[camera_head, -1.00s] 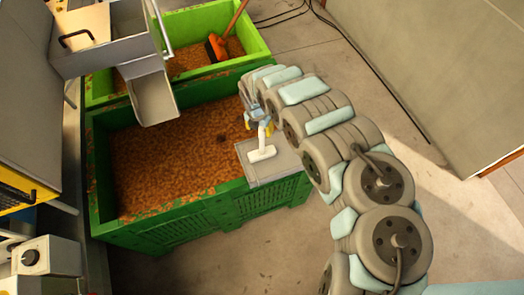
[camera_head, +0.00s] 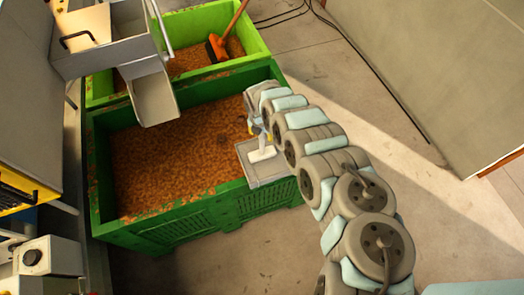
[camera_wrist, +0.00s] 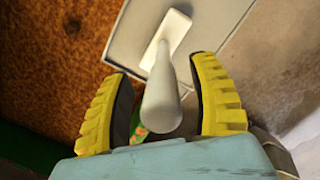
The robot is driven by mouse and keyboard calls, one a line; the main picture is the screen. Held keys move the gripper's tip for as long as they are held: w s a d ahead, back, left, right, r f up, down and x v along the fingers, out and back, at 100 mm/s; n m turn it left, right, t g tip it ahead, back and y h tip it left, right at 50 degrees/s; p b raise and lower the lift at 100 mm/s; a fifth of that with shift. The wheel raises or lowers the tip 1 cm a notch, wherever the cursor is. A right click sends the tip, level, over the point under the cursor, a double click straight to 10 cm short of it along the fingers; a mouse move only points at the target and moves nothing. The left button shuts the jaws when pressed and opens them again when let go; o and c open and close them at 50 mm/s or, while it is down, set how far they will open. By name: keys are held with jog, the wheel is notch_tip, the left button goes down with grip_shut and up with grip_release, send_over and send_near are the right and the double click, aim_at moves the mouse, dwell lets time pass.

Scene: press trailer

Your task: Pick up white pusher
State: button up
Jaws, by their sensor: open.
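The white pusher (camera_head: 263,150) stands on a grey tray (camera_head: 270,176) at the right corner of the near green crate, its flat foot down and its handle up. In the wrist view the pusher's handle (camera_wrist: 162,95) points toward the camera, between the two yellow ribbed fingers of my gripper (camera_wrist: 160,105). The fingers are open, with a gap on each side of the handle. In the head view my gripper (camera_head: 262,130) is just above the pusher and partly hides its handle.
The near green crate (camera_head: 165,232) is filled with brown pulp. Behind it is a brighter green crate (camera_head: 262,52) with an orange brush (camera_head: 216,46). A metal chute (camera_head: 152,98) hangs over the near crate's left side. Open floor lies to the right.

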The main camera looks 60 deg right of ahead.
jog(key=shift+s+f, duration=0.1)
jog(key=shift+f, duration=0.25)
jog(key=shift+c, duration=0.3)
grip_shut()
